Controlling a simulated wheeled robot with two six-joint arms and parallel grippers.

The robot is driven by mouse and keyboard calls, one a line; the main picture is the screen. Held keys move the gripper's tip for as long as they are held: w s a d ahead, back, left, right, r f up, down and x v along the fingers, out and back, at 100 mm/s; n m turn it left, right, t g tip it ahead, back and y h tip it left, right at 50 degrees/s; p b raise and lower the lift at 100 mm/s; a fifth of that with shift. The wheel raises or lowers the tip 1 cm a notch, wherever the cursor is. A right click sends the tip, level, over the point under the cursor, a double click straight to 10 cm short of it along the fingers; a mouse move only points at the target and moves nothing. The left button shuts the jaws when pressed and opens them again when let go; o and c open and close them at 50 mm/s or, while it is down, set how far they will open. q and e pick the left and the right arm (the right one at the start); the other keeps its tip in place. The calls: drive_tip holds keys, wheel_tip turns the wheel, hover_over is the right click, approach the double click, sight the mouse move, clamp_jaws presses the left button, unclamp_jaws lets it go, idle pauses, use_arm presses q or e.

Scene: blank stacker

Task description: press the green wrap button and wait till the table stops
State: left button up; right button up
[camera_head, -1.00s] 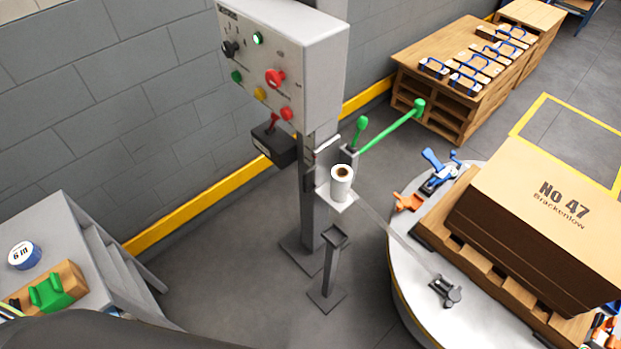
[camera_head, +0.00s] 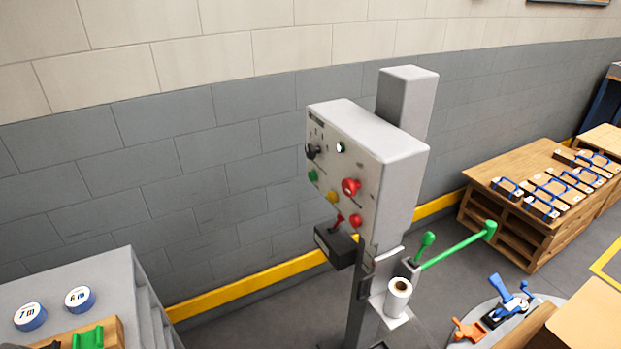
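The control box (camera_head: 385,165) stands on a grey column in the middle of the view. Its front carries a green button (camera_head: 312,175) at the left, with a yellow button (camera_head: 333,196) and a red button (camera_head: 355,220) to its right. A lit green lamp (camera_head: 341,147) is near the top. The labels are too small to read. Neither of my grippers is in view.
A red mushroom knob (camera_head: 351,187) and a black knob (camera_head: 312,151) are also on the box. A white film roll (camera_head: 398,292) and a green lever arm (camera_head: 455,248) stand below right. A wooden bench (camera_head: 535,200) stands right.

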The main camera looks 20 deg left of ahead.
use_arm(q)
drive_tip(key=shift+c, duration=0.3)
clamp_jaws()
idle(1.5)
